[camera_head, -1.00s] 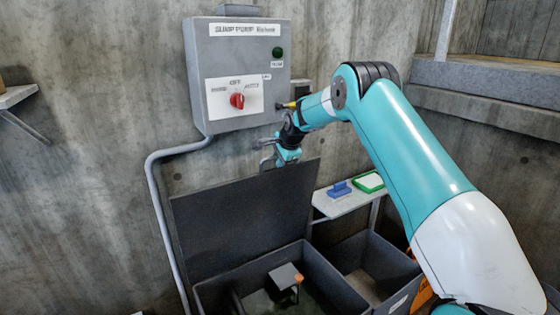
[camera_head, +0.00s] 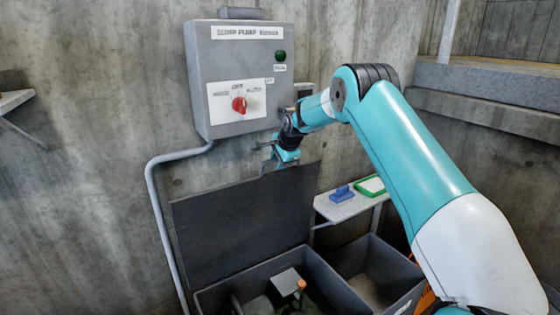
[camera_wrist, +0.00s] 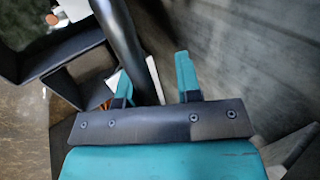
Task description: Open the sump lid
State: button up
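The sump lid (camera_head: 240,220) is a dark flat panel standing up, leaning toward the wall behind the open sump bin (camera_head: 335,285). My gripper (camera_head: 262,157) is at the lid's upper edge, with its fingers pointing left. In the wrist view my gripper (camera_wrist: 155,80) has its two teal fingers spread apart. A dark bar, seemingly the lid seen edge-on (camera_wrist: 122,40), runs up from between them, close to the left finger. I cannot tell whether a finger touches it.
A grey sump pump control box (camera_head: 238,75) with a red knob (camera_head: 239,104) hangs above the lid. A conduit (camera_head: 155,205) runs down to its left. A small shelf (camera_head: 345,208) holding a blue item and a green-framed item is at right. Inside the bin stands a grey-topped float piece (camera_head: 286,279).

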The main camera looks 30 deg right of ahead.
jog(key=shift+s+a+f, duration=0.1)
jog(key=shift+s+f, duration=0.2)
jog(key=shift+f, duration=0.25)
jog(key=w+b+v, duration=0.1)
jog(key=b+v, duration=0.1)
jog(key=v, duration=1.6)
jog(key=shift+r, duration=0.3)
